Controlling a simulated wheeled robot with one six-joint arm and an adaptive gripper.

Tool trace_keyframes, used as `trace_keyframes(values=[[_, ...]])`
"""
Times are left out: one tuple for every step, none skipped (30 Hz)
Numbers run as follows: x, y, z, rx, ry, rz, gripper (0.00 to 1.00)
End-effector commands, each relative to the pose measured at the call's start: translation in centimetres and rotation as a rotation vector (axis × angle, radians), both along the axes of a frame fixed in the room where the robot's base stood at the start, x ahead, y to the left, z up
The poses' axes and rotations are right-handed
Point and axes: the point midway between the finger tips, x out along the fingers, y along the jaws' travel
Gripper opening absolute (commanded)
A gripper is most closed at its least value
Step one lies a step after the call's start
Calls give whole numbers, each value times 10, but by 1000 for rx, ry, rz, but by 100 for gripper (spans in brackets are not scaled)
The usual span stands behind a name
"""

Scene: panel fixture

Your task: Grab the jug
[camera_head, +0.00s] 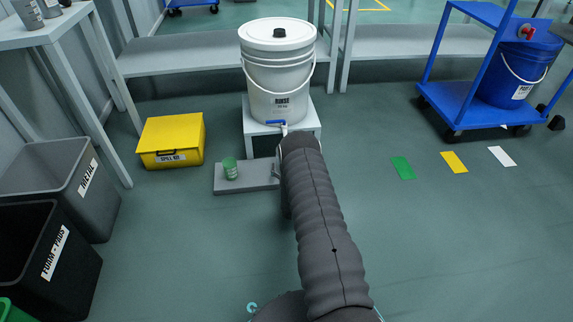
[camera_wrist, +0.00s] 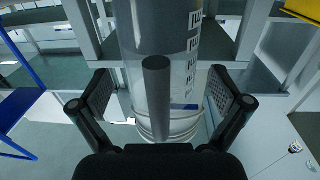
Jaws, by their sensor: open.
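The jug (camera_wrist: 150,25) fills the middle of the wrist view, which looks upside down. It is a tall cylinder, dark grey at the picture's top and paler below, with black marks along one side. A thick grey bar (camera_wrist: 157,100), apparently its handle, stands in front of it. My gripper (camera_wrist: 158,92) is open, with one finger on each side of the bar and a visible gap to each. Whether the bar lies fully between the fingertips in depth, I cannot tell. In the head view my arm hides the gripper and most or all of the jug.
A white RINSE bucket (camera_head: 277,78) with a blue-handled tap (camera_head: 262,123) stands on a small white stand (camera_head: 252,147). A green cup (camera_head: 231,169) sits on a low grey slab (camera_head: 250,184). A yellow spill-kit box (camera_head: 171,139) is left; a blue cart (camera_head: 450,108) is right.

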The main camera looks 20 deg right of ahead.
Motion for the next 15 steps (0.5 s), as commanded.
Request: trace_keyframes(values=[[6,-3,-1,-1,-2,0,100],[10,-4,-1,0,-1,0,100],[13,-5,-1,0,-1,0,100],[15,-6,-1,0,-1,0,100],[16,-6,-1,0,-1,0,100],[18,-7,-1,0,0,0,100],[18,-7,-1,0,1,0,100],[18,-7,-1,0,1,0,100],[18,-7,-1,0,1,0,100],[18,-7,-1,0,1,0,100],[18,-7,0,0,1,0,100],[18,-7,0,0,1,0,100],[18,-7,0,0,1,0,100],[18,-7,0,0,1,0,92],[18,-7,0,0,1,0,82]])
